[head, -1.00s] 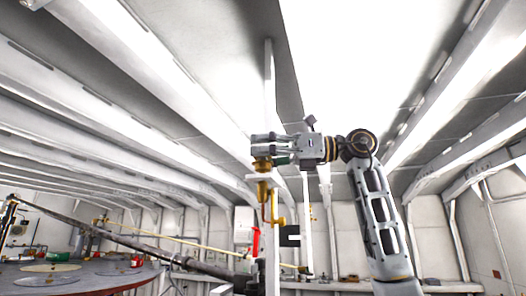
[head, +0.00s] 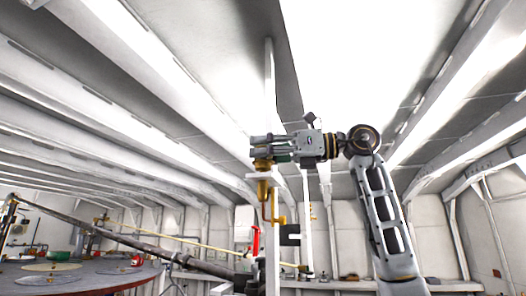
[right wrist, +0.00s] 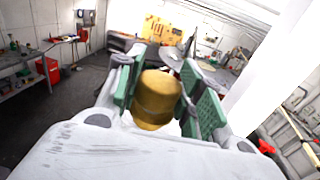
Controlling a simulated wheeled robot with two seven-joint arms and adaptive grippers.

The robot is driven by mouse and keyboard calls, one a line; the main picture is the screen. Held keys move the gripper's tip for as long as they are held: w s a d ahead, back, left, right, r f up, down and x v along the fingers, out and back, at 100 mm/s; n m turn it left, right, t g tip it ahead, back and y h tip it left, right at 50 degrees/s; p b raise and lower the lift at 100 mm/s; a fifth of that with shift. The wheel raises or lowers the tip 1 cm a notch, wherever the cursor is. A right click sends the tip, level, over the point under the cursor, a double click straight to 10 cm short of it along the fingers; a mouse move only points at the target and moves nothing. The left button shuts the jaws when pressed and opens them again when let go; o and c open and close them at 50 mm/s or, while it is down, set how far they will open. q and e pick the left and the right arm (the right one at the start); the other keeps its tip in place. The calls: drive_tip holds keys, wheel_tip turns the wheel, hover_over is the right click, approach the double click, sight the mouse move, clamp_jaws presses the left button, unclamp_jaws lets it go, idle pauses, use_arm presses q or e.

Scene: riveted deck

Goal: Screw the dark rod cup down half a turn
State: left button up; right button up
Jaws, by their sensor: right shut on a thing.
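My right gripper (head: 266,148) comes in level from the right and is shut on this cup. In the right wrist view the rounded brass cup (right wrist: 157,98) is between the green finger pads of the gripper (right wrist: 157,82). The fingers hide part of its sides. I cannot tell whether it touches the bracket below. A long dark rod (head: 120,239) slopes down from the left towards the post.
A red-handled part (head: 255,240) hangs beside the post. A round dark table (head: 90,284) with discs is at the lower left. A bench (head: 345,285) runs along the back wall. White ribs cross overhead. The air left of the gripper is clear.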

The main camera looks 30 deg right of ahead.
drive_tip(key=m+t+h, duration=0.4)
drive_tip(key=h, duration=0.1)
drive_tip(key=shift+r, duration=0.1)
drive_tip(key=m+h, duration=0.2)
drive_tip(key=m+t+h, duration=0.1)
drive_tip(key=h, duration=0.2)
drive_tip(key=shift+s+m+t+h, duration=0.1)
drive_tip(key=shift+m+t+h, duration=0.2)
drive_tip(key=shift+m, duration=0.1)
drive_tip(key=m+h, duration=0.2)
drive_tip(key=h, duration=0.1)
drive_tip(key=m+h, duration=0.2)
drive_tip(key=h, duration=0.2)
drive_tip(key=m+g+h, duration=0.2)
drive_tip(key=m+h, duration=0.1)
drive_tip(key=h, duration=0.1)
drive_tip(key=shift+m+h+b, duration=0.3)
drive_tip(key=shift+b, duration=0.05)
drive_tip(key=shift+m+g+h+b, duration=0.85)
drive_tip(key=shift+m+g+h, duration=0.35)
drive_tip(key=shift+h, duration=0.3)
drive_tip(key=shift+m+g+h+b, duration=2)
drive_tip(key=shift+m+g+b, duration=0.1)
drive_tip(key=shift+g+b, duration=0.45)
drive_tip(key=shift+m+g+h+b, duration=0.3)
drive_tip(key=shift+m+g, duration=0.2)
drive_tip(key=shift+g, duration=0.25)
drive_tip(key=shift+g, duration=0.3)
